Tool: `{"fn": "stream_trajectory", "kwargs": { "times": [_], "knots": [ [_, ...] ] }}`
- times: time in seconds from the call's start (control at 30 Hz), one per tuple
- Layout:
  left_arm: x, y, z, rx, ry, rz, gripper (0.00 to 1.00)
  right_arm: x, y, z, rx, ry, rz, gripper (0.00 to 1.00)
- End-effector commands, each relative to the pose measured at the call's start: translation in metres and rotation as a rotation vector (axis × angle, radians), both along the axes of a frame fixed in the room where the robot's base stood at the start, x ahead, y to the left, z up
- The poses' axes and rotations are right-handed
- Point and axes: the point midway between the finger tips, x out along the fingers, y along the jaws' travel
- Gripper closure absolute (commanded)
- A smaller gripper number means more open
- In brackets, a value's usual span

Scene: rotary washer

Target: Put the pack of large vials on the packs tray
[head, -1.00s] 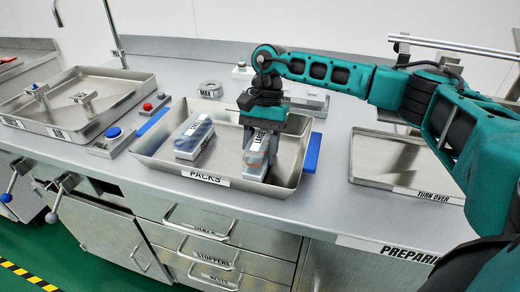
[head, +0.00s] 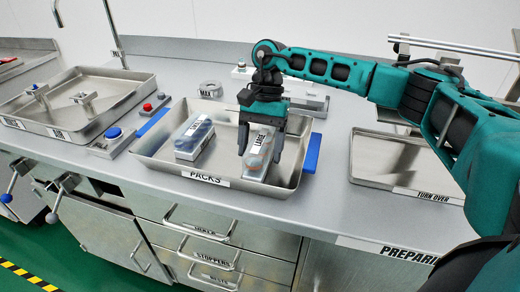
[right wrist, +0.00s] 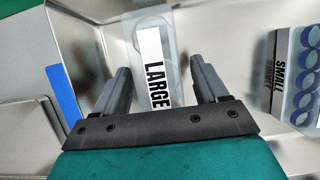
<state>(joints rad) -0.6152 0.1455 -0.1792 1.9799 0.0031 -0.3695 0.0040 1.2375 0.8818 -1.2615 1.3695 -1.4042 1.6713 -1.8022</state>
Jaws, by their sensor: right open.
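The pack of large vials (head: 256,158) is a clear pack with a white label, inside the packs tray (head: 222,182) at its right side. In the right wrist view the pack (right wrist: 154,60) reads LARGE and lies between the fingers with a gap on each side. My right gripper (head: 262,135) is open, just above and around the pack's upper end; it also shows in the right wrist view (right wrist: 160,85). Whether the pack's whole base rests on the tray floor is hard to tell. My left gripper is not in view.
A small-vials pack (head: 194,138) stands in the tray's left half; its SMALL label shows in the right wrist view (right wrist: 278,75). The turn over tray (head: 375,180) is to the right. Buttons (head: 113,133) and a sink-like tray (head: 85,122) are to the left.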

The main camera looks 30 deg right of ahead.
Motion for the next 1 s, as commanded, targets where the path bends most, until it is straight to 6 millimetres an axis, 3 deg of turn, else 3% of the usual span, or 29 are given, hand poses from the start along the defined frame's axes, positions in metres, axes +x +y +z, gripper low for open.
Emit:
{"fn": "stream_trajectory", "kwargs": {
  "times": [0.3,0.5,1.0],
  "knots": [
    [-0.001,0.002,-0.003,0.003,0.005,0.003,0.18,0.019,-0.02,0.067,0.002,-0.005,-0.001,0.27],
    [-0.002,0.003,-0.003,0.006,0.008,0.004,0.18,0.026,-0.029,0.094,0.001,-0.002,0.0,0.27],
    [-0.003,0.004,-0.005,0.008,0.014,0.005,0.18,0.028,-0.032,0.102,0.001,-0.001,0.001,0.27]
  ]
}}
